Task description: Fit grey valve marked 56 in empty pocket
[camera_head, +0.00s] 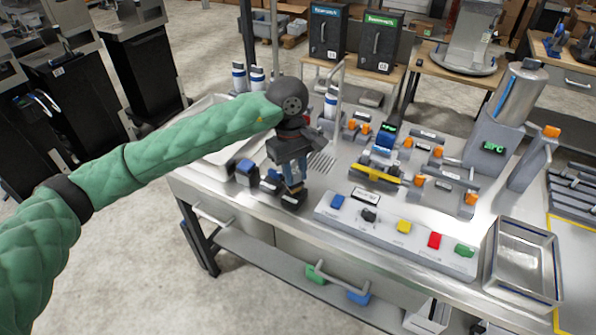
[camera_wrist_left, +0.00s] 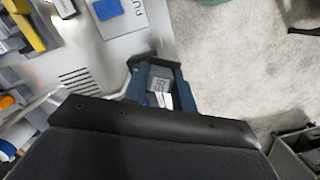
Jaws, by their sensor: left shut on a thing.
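My left gripper (camera_head: 293,188) is over the left front part of the steel bench, fingers pointing down. In the wrist view, its blue fingers (camera_wrist_left: 160,88) are shut around a small grey block, the grey valve (camera_wrist_left: 159,84), with a dark marking that is too small to read surely. In the head view the fingers mostly hide the valve. Small dark and blue blocks (camera_head: 247,171) stand just left of the gripper. I cannot make out which pocket is empty. My right gripper is not in view.
A grey strip (camera_head: 385,232) with blue, black, yellow, red and green blocks lies along the bench front, right of the gripper. Behind it stand fixtures with orange parts (camera_head: 419,180) and a yellow bar (camera_head: 375,175). A metal tray (camera_head: 497,252) is at the right.

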